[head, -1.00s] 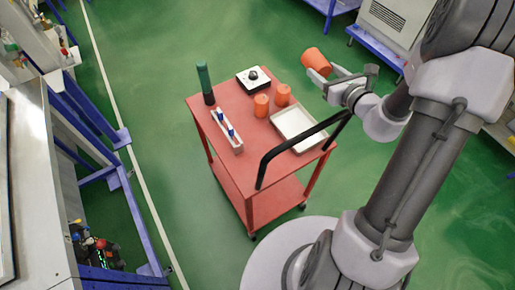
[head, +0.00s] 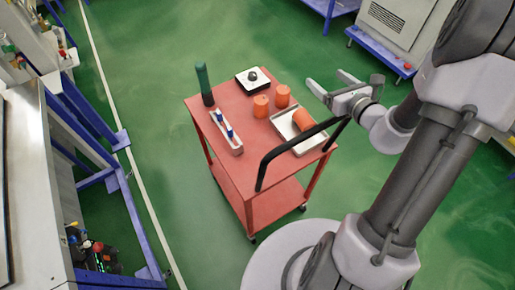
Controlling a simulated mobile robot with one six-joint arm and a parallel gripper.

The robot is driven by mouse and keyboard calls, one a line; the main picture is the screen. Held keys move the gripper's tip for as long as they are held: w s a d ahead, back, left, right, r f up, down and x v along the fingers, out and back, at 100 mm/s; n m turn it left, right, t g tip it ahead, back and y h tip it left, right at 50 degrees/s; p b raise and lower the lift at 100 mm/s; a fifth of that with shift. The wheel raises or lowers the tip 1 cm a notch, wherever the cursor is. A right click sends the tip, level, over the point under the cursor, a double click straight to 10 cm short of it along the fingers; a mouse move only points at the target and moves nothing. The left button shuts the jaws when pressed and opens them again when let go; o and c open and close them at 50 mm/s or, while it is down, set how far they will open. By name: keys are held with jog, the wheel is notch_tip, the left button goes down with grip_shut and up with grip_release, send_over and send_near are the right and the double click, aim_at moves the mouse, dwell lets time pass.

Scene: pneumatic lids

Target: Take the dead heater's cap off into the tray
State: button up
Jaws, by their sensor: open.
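Two more orange caps stand upright on the cart, the left one (head: 261,106) and the right one (head: 282,96), just behind the tray. Whatever they may cover is hidden. A black-and-white unit with a dark knob (head: 252,78) sits at the cart's back edge. My gripper (head: 326,82) is open and empty, up and to the right of the tray, touching nothing.
A dark green cylinder (head: 204,84) stands at the cart's back left corner. A pale rack (head: 226,132) with blue-topped pieces lies along the left side. The black handle (head: 292,151) rises over the front right edge. The cart top's front left is clear.

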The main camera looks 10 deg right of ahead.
aim_at(268, 162)
jog(key=p+v, duration=0.1)
jog(key=v, duration=1.3)
jog(key=shift+s+r, duration=0.15)
jog(key=shift+s, duration=0.15)
jog(key=shift+d, duration=0.15)
